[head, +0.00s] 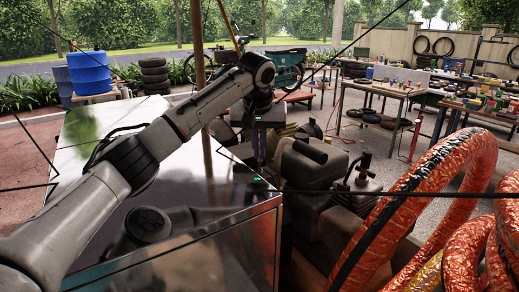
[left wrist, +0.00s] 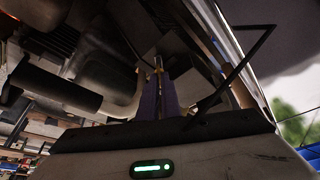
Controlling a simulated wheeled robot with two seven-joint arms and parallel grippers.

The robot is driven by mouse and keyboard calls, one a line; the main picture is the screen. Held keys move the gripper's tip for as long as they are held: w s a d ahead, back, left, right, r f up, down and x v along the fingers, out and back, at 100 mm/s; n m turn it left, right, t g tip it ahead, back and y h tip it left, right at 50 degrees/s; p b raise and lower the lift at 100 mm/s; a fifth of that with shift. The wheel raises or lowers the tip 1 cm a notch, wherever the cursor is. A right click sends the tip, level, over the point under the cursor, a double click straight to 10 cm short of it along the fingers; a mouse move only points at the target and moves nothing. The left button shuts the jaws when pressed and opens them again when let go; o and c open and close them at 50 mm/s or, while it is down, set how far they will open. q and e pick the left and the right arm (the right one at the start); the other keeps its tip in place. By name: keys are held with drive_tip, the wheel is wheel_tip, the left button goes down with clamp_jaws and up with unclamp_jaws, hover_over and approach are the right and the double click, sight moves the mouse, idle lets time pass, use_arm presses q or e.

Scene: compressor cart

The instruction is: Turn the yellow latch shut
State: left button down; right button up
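A small yellow piece, which looks like the yellow latch (left wrist: 158,63), shows in the left wrist view between the tips of my fingers. I cannot make it out in the head view, and its angle is too small to read. My left gripper (left wrist: 158,75) has its two purple fingers close together, with the latch between their tips. In the head view my left gripper (head: 259,155) points down beyond the shiny metal cover (head: 235,225), beside the compressor (head: 320,165). My right gripper is not in view.
Thick orange ribbed hoses (head: 455,165) fill the right front. Work tables (head: 375,88) with tools stand behind, and a blue barrel (head: 88,72) stands at the back left. Thin dark rods cross the head view. The compressor body (left wrist: 75,60) is close beside my gripper.

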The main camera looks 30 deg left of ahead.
use_arm(q)
drive_tip(key=shift+f, duration=0.1)
drive_tip(key=c, duration=2)
unclamp_jaws()
drive_tip(key=shift+r, duration=0.2)
drive_tip(key=b+v, duration=0.1)
drive_tip(key=v, duration=0.9)
